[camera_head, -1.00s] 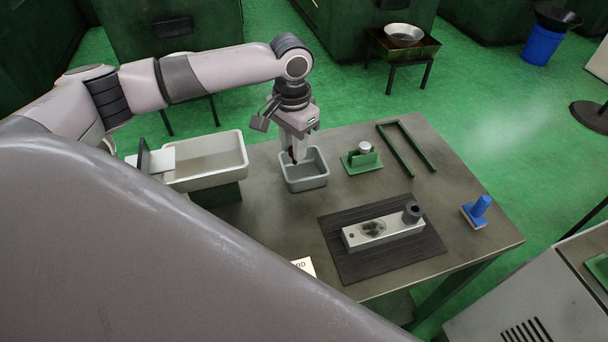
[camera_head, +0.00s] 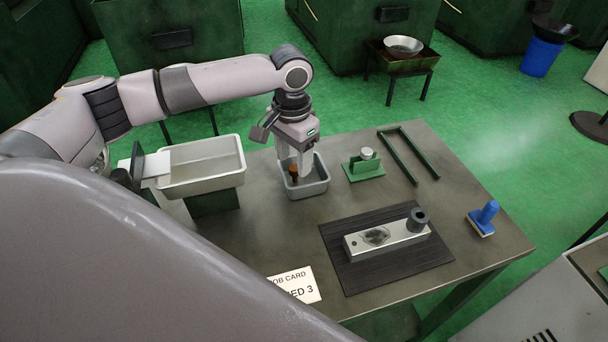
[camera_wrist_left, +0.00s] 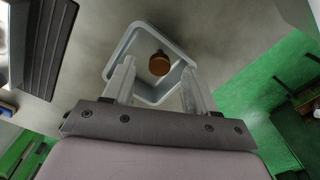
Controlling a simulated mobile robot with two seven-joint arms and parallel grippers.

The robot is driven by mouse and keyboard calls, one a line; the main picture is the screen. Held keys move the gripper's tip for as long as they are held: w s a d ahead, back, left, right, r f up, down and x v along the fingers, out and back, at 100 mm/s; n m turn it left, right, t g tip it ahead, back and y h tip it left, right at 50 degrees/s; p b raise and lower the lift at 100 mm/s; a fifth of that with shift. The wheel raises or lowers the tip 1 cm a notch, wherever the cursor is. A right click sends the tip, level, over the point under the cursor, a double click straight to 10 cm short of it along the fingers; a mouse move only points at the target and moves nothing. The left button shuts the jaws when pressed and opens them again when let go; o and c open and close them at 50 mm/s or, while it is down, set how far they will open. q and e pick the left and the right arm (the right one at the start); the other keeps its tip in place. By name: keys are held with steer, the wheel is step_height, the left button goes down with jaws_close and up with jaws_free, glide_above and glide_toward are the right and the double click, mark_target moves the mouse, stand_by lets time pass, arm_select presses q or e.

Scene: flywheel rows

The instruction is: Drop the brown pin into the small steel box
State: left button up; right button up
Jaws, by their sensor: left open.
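The small steel box (camera_head: 318,187) stands on the workbench, open side up; it also shows in the wrist view (camera_wrist_left: 181,50). The brown pin (camera_head: 294,173) is within the box's outline, with its rounded brown end showing in the wrist view (camera_wrist_left: 159,64). Whether the pin rests on the box floor I cannot tell. My left gripper (camera_head: 300,172) points down over the box. In the wrist view its two fingers (camera_wrist_left: 158,84) are spread apart, with a gap on both sides of the pin. My right gripper is out of view.
A larger grey tray (camera_head: 203,184) stands left of the box. A green fixture with a steel knob (camera_head: 363,165) and a green frame (camera_head: 408,155) lie to the right. A dark mat (camera_head: 350,278) holds a metal block (camera_head: 400,237). A blue-handled stamp (camera_head: 485,216) sits near the right edge.

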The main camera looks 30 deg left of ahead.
arm_select(q)
step_height(320, 180, up, 7)
stand_by(0.4)
stand_by(0.4)
